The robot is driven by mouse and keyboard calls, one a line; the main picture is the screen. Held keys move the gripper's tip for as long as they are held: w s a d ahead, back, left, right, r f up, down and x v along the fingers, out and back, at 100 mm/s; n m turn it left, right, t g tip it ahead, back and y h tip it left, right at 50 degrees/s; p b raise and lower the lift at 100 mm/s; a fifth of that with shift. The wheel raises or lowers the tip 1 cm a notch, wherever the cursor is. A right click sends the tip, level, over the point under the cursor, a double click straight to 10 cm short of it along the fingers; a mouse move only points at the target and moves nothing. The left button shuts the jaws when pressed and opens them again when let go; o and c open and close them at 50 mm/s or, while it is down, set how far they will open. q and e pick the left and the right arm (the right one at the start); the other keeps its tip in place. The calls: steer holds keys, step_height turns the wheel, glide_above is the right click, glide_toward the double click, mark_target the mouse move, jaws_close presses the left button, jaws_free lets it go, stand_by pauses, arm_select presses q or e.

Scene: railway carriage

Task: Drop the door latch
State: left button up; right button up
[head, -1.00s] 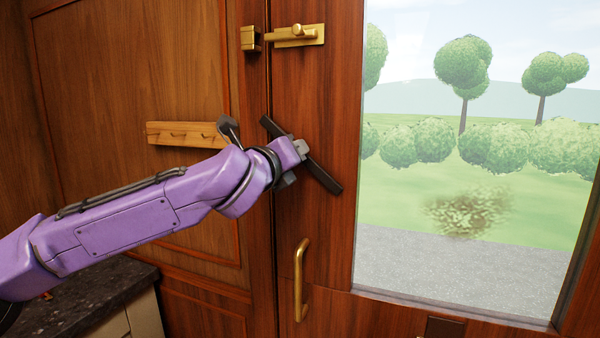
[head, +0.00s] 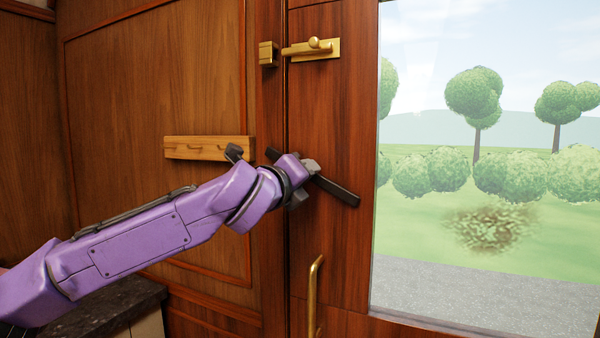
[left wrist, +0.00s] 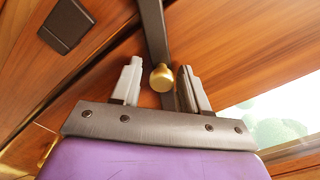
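The door latch is a dark bar (head: 338,190) on the wooden door, tilted, with its left end higher than its right. My left gripper (head: 305,177) is over the bar's middle, which it partly hides. In the left wrist view, the bar (left wrist: 152,25) runs up behind a round brass knob (left wrist: 162,77). My left gripper's two grey fingers (left wrist: 160,88) stand apart, one each side of the knob, with a gap on the left and hardly any on the right. A dark block (left wrist: 66,25) sits on the wood at upper left there. My right gripper is not in view.
A brass bolt (head: 312,48) is higher on the door, with a brass keeper (head: 268,54) on the frame. A brass handle (head: 314,295) is below my gripper. A hook rail (head: 207,148) is on the left wall, above a dark counter (head: 110,310). The window (head: 480,200) fills the right.

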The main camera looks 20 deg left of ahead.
arm_select(q)
steer(key=shift+w+a, duration=0.15)
steer(key=shift+w, duration=0.05)
steer(key=shift+s, duration=0.35)
steer(key=s+b, duration=0.3)
steer(key=s, duration=0.7)
steer(key=shift+a, duration=0.2)
